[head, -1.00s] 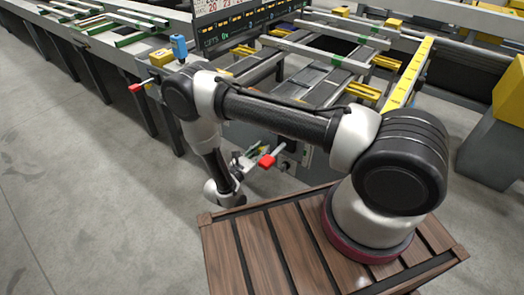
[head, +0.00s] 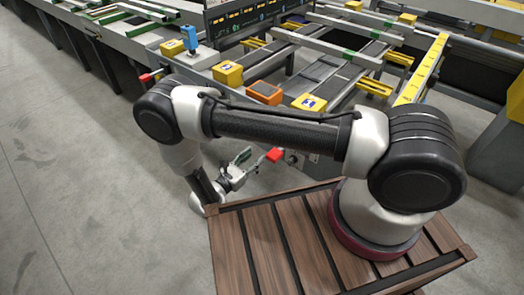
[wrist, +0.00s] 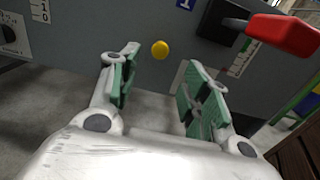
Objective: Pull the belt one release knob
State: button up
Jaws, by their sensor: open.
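A small round yellow knob (wrist: 160,49) sits on the grey front panel (wrist: 150,78) in the wrist view. A blue label with a white 1 (wrist: 185,4) is above it. My gripper (wrist: 160,66) is open and empty. Its green-padded fingers stand left and right of the knob in the picture, with the knob apart from them and beyond the tips. In the head view my gripper (head: 243,165) is low in front of the table's end. I cannot make out the knob in the head view.
A red-handled lever (wrist: 285,33) juts from the panel close to the right finger; its red grip (head: 275,155) also shows in the head view. A dial (wrist: 8,35) is at left. Yellow boxes (head: 228,72) and an orange box (head: 263,92) line the table's edge. Open floor lies left.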

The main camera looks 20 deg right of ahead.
jog(key=shift+v, duration=1.25)
jog(key=w+d+r+m+g, duration=0.2)
jog(key=r+m+g, duration=0.2)
jog(key=r, duration=0.4)
jog(key=w+d+r+m+g, duration=0.2)
jog(key=d+r+m+g, duration=0.1)
jog(key=r, duration=0.5)
jog(key=s+d+r+m+g+y, duration=0.2)
jog(key=d+r+m+g+y, duration=0.45)
jog(key=r, duration=0.95)
jog(key=s+d+r+m+t+y, duration=0.3)
jog(key=s+d+r+m, duration=0.3)
jog(key=s+r, duration=0.2)
jog(key=s+d+r+m+t+y, duration=0.4)
jog(key=s+d+r, duration=0.3)
jog(key=s, duration=0.6)
jog(key=shift+d+r+m+y, duration=0.3)
jog(key=shift+r+m+y, duration=0.25)
jog(key=shift+m, duration=0.3)
